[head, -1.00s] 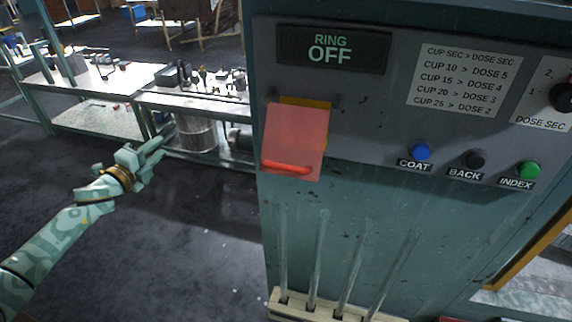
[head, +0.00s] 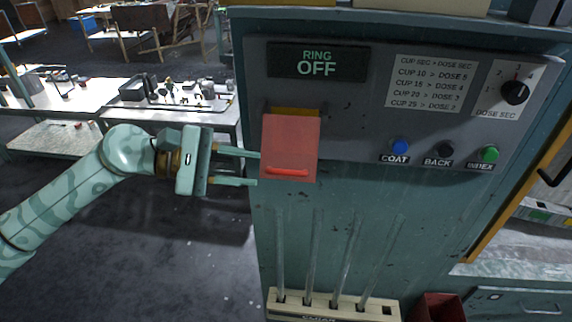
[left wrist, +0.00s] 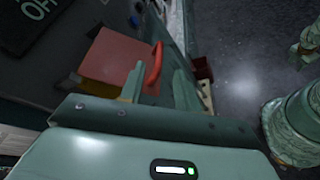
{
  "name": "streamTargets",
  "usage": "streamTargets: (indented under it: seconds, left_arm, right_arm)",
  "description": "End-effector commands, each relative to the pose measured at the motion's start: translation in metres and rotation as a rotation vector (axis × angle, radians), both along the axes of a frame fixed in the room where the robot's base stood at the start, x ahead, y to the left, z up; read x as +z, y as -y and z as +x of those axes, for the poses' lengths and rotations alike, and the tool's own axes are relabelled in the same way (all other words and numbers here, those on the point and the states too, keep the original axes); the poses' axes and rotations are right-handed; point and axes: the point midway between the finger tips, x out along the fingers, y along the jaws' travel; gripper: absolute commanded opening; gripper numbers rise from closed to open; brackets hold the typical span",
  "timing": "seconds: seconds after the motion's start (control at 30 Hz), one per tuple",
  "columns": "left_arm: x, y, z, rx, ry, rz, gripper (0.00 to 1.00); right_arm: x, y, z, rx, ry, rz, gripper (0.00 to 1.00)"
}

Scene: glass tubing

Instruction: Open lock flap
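The lock flap is a red cover (head: 290,140) on the front of the grey control panel, hanging down with a bright red handle bar (head: 287,172) near its lower edge. A yellow plate (head: 296,111) shows along its top. My left gripper (head: 256,168) is open and empty, its two fingers pointing right at the flap's left edge. In the left wrist view, the red flap (left wrist: 113,57) is ahead, and the handle (left wrist: 154,63) appears between the open fingers (left wrist: 159,85). I cannot tell whether a fingertip touches the flap. What lies behind it is hidden. My right gripper is out of view.
The panel has a "RING OFF" display (head: 318,62), a blue button (head: 400,146), a black button (head: 445,150), a green button (head: 490,153) and a dial (head: 515,92). Glass tubes (head: 314,250) stand in a rack below the flap. A bench (head: 190,110) is behind on the left.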

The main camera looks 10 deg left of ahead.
Motion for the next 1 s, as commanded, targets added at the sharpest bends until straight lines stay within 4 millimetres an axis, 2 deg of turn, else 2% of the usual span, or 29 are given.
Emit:
streamTargets:
  seconds: [0.1, 0.3, 0.5, 0.77, 0.87, 0.9, 1.0]
  left_arm:
    - [-0.004, 0.029, 0.007, -0.002, 0.000, -0.004, 0.33]
    - [-0.016, 0.062, 0.017, 0.000, 0.000, -0.003, 0.33]
    - [-0.021, 0.074, 0.021, 0.002, -0.001, -0.002, 0.33]
    - [-0.023, 0.075, 0.022, 0.003, -0.001, -0.001, 0.33]
    - [-0.023, 0.075, 0.022, 0.003, -0.001, -0.001, 0.05]
    - [-0.023, 0.075, 0.022, 0.003, -0.001, -0.001, 0.00]
    - [-0.023, 0.075, 0.022, 0.002, -0.001, 0.000, 0.00]
  right_arm:
    - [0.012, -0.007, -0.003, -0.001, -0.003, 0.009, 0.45]
    - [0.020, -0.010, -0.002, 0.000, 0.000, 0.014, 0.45]
    - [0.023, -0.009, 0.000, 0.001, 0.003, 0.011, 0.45]
    - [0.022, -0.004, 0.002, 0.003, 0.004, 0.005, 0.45]
    - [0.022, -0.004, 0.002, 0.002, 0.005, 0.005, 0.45]
    - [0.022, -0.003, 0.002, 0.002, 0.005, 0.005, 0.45]
    - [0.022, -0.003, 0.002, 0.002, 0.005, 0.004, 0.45]
